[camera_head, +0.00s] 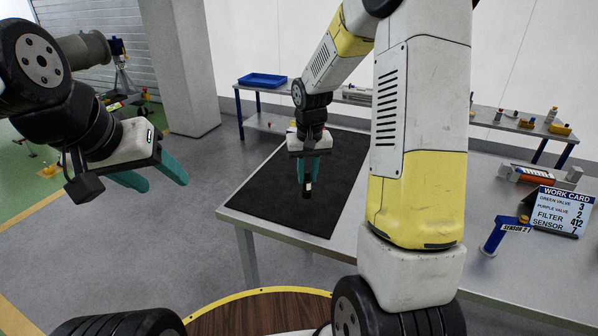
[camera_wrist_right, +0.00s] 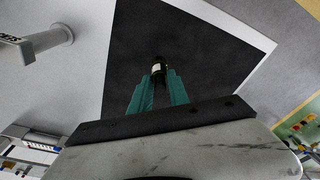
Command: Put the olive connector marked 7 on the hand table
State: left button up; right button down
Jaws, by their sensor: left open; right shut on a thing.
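My right gripper (camera_head: 308,178) is shut on a small dark olive connector (camera_head: 306,192) with a pale label, over the black mat (camera_head: 265,185) on the grey table (camera_head: 260,226). In the right wrist view the connector (camera_wrist_right: 160,66) sticks out beyond the teal fingertips (camera_wrist_right: 159,84), its label facing the camera. The label's mark is too small to read. I cannot tell whether the connector touches the mat. My left gripper (camera_head: 158,180) is open and empty, over the floor left of the table.
On the right of the table are a work card (camera_head: 562,210), a blue piece labelled SENSOR 2 (camera_head: 497,235) and an orange-red piece (camera_head: 532,175). A back bench holds a blue tray (camera_head: 262,80) and several small parts. The mat is otherwise bare. A pillar (camera_head: 180,65) stands behind.

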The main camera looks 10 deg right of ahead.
aim_at(309, 182)
jog(key=shift+w+d, duration=0.3)
jog(key=shift+w, duration=0.2)
jog(key=shift+w+f, duration=0.1)
jog(key=shift+f, duration=1.7)
jog(key=shift+f, duration=0.1)
jog(key=c, duration=1.3)
grip_release()
jog(key=shift+o, duration=0.2)
